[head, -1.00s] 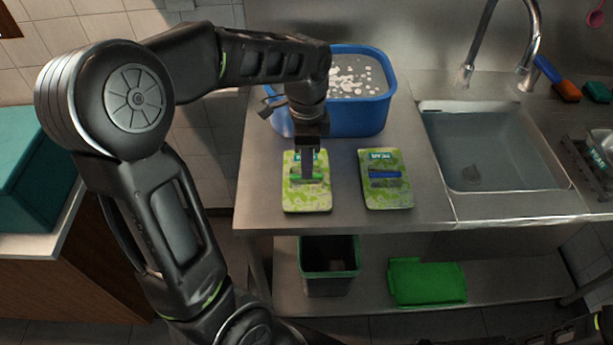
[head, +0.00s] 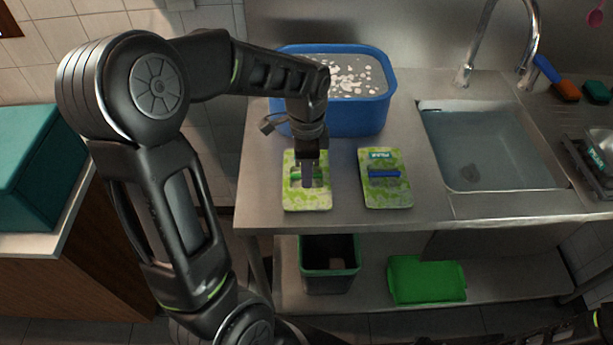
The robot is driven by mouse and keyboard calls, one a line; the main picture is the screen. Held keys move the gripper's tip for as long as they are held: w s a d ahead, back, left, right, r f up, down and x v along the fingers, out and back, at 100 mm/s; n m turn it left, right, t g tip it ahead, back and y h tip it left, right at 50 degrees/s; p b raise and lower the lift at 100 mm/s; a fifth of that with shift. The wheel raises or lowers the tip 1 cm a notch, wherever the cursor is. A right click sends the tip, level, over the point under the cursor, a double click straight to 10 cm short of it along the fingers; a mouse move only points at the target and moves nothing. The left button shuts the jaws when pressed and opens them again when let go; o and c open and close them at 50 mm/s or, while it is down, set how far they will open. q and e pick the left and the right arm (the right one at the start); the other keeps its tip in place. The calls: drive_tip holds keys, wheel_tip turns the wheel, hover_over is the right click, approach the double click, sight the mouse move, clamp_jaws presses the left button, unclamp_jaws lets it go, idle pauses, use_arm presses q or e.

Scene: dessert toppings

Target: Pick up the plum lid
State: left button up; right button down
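Two flat lids with a mottled green and pale pattern lie side by side on the steel counter. The left lid (head: 308,203) has a green handle. Its label is mostly hidden by my gripper. The right lid (head: 386,192) has a blue handle and a small teal label, too small to read surely; I cannot tell for certain which lid is the plum one. My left gripper (head: 308,183) points straight down over the left lid, at its green handle. Its fingers overlap in this view, so their gap is hidden. My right gripper is out of view.
A blue tub (head: 353,117) with liquid and white bits stands behind the lids. The sink (head: 475,150) and tap (head: 530,50) are to the right. A dark bin (head: 329,279) and green tray (head: 427,280) are on the lower shelf. Counter around the right lid is clear.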

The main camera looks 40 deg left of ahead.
use_arm(q)
clamp_jaws()
idle(0.5)
wheel_tip(320, 180, up, 10)
drive_tip(key=shift+b, duration=0.35)
idle(0.6)
